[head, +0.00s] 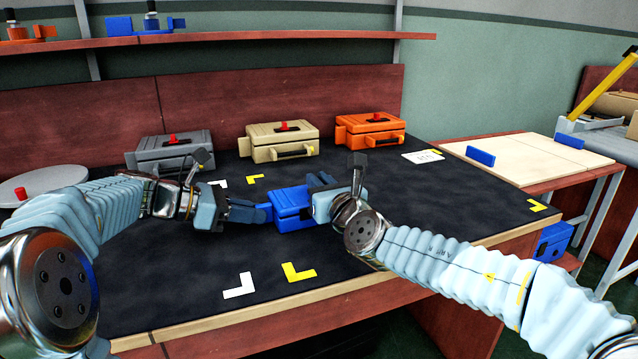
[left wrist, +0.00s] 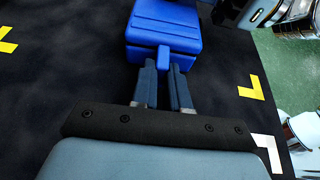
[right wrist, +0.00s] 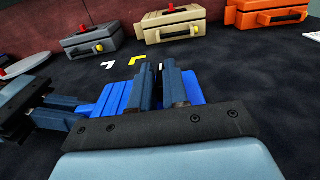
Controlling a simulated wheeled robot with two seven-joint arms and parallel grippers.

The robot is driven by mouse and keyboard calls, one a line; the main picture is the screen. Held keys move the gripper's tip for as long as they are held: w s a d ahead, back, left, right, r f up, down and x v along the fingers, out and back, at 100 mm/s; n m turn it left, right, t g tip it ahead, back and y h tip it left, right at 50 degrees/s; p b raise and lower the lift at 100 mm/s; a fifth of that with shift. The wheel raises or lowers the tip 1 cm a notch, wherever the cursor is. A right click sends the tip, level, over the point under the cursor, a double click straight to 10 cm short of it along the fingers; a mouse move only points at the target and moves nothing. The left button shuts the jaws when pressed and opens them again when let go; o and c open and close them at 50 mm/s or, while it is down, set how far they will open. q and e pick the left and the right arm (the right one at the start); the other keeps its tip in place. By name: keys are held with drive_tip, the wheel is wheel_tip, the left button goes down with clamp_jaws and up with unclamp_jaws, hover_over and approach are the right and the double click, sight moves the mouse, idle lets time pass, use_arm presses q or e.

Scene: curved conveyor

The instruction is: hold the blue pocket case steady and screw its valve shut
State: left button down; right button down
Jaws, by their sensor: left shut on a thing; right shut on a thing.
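The blue pocket case (head: 291,212) lies on the dark work mat in the middle of the table. In the left wrist view the case (left wrist: 163,25) has a small blue handle tab (left wrist: 164,57). My left gripper (head: 264,212) is shut on this tab from the left side. My right gripper (head: 317,183) is over the case's top at its right part. In the right wrist view its fingers (right wrist: 158,70) stand close together over the blue case (right wrist: 115,102). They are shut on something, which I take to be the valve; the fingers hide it.
Grey (head: 175,155), tan (head: 279,143) and orange (head: 370,131) cases with red valves stand along the back. Yellow and white corner marks lie on the mat. A round grey stand (head: 45,182) is at left, a pale side table (head: 520,158) at right. The front mat is clear.

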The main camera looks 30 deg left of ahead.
drive_tip(key=shift+f, duration=0.1)
drive_tip(key=c, duration=1.2)
unclamp_jaws()
drive_tip(key=shift+d, duration=0.1)
drive_tip(key=v, duration=1.2)
use_arm(q)
drive_tip(key=c, duration=1.1)
unclamp_jaws()
drive_tip(key=shift+o, duration=0.2)
